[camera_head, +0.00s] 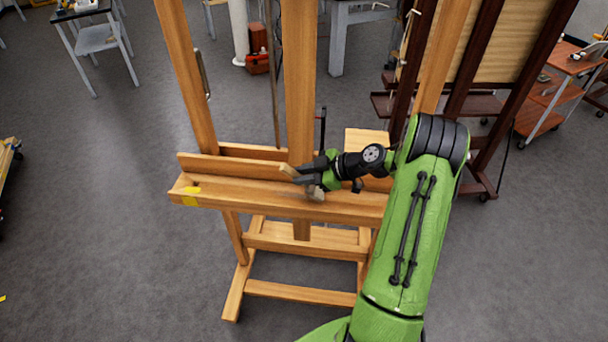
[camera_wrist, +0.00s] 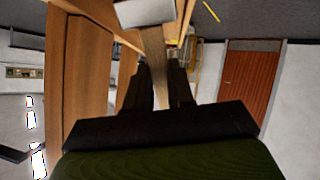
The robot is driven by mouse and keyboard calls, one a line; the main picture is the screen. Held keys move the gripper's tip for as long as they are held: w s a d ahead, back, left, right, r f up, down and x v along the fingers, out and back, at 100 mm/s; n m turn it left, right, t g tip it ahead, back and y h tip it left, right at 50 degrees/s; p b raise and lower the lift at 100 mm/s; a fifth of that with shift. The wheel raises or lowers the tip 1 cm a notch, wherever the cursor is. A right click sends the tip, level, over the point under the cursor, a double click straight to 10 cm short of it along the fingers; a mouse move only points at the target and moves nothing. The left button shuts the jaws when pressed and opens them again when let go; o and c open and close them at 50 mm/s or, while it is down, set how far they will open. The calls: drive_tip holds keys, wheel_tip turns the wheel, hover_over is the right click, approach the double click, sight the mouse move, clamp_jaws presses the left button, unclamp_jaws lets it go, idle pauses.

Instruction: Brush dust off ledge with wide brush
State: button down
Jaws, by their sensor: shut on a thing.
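My gripper (camera_head: 304,174) is over the ledge, in front of the centre post, fingers pointing left. It is shut on the wide brush; the pale brush head (camera_head: 316,194) hangs below the fingers at the ledge's front. In the wrist view the brush's wooden handle (camera_wrist: 154,62) lies between my dark fingers (camera_wrist: 163,80), with a pale block at its end. I cannot tell whether the brush touches the ledge. I cannot make out dust.
The easel's centre post (camera_head: 299,80) and left upright (camera_head: 186,75) rise behind the ledge. A dark easel (camera_head: 487,60) and a cart (camera_head: 545,95) stand at the right. A grey table (camera_head: 97,38) is at the upper left. The floor left of the easel is clear.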

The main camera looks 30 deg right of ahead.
idle(0.5)
drive_tip(key=shift+w+a+b, duration=3.45)
drive_tip(key=shift+w+a, duration=1.35)
drive_tip(key=shift+a, duration=1.05)
drive_tip(key=s+d+b, duration=0.5)
drive_tip(key=s+d, duration=0.5)
drive_tip(key=shift+s+d+r, duration=0.2)
drive_tip(key=shift+s+d, duration=0.2)
wheel_tip(320, 180, up, 9)
drive_tip(key=p, duration=0.6)
